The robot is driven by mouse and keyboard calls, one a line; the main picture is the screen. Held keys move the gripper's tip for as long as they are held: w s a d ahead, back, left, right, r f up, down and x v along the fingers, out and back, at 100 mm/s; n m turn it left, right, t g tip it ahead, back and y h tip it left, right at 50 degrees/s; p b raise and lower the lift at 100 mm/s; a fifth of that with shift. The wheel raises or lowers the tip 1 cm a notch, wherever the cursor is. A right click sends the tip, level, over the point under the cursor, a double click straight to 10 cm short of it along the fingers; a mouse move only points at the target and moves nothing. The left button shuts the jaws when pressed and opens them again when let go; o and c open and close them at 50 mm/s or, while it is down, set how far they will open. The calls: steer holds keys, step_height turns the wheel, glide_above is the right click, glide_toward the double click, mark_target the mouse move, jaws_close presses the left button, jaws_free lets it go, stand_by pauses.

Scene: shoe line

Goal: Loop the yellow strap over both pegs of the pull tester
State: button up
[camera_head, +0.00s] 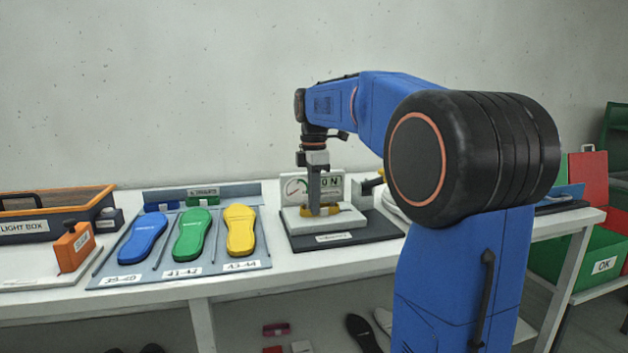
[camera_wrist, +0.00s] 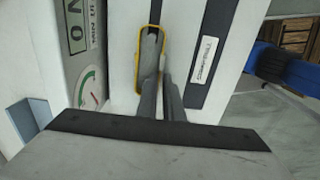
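The pull tester (camera_head: 300,221) stands on the bench with a white block on a dark base; its label side shows in the wrist view (camera_wrist: 202,60). The yellow strap (camera_head: 333,210) lies low on its white block as a long narrow loop, also seen in the wrist view (camera_wrist: 138,62). My gripper (camera_head: 315,208) points straight down over the block with its tips at the strap. In the wrist view my fingers (camera_wrist: 160,85) are close together and hide the strap's right side. A dark peg-like end shows inside the loop's far end. Whether the fingers pinch the strap, I cannot tell; the other peg is not clear.
The tester's dial panel (camera_head: 333,186) stands just behind the gripper. Left of it lies a grey tray (camera_head: 262,262) with blue, green and yellow soles. An orange block (camera_head: 75,248) and a light box (camera_head: 40,228) are further left. My arm hides the bench on the right.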

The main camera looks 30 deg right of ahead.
step_height(320, 180, up, 17)
steer(key=shift+r, duration=0.15)
stand_by(0.4)
stand_by(0.3)
